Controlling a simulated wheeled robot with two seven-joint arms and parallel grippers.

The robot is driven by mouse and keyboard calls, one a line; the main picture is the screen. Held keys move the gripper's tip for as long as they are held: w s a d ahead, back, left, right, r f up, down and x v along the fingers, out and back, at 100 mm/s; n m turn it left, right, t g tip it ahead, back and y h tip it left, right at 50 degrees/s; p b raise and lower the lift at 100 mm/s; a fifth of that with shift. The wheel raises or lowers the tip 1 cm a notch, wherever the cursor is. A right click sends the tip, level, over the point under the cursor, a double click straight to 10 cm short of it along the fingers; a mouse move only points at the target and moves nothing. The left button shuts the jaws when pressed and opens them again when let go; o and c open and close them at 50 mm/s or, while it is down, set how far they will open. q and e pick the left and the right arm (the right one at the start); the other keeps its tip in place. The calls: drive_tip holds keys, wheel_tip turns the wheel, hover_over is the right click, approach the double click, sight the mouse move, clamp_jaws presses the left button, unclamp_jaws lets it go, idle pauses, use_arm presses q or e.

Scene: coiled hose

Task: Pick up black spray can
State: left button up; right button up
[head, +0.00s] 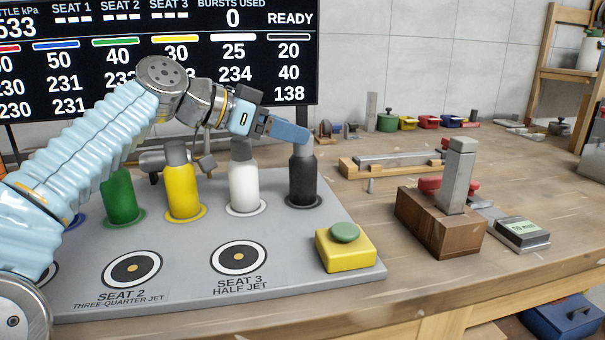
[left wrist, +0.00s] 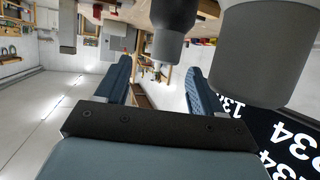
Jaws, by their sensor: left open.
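The black spray can (head: 303,182) stands upright in a ringed seat at the right end of the can row on the grey board. My left gripper (head: 300,135) is at the can's grey top, and one finger partly covers it in the head view. In the left wrist view the picture is upside down. There the left gripper (left wrist: 158,68) has its two blue fingers apart with nothing held. The dark can (left wrist: 173,18) shows beyond the fingertips, roughly between them; contact cannot be told. My right gripper is not in view.
A white can (head: 244,188), yellow can (head: 183,190) and green can (head: 120,198) stand left of the black one. A yellow box with a green button (head: 345,250) sits in front. A wooden block (head: 438,225) stands to the right. A scoreboard (head: 280,60) is behind.

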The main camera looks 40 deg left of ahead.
sight(311, 139)
use_arm(q)
drive_tip(key=x, duration=0.6)
drive_tip(key=shift+w+a+f, duration=0.2)
drive_tip(key=shift+w+f, duration=0.05)
drive_tip(key=shift+f, duration=0.05)
clamp_jaws()
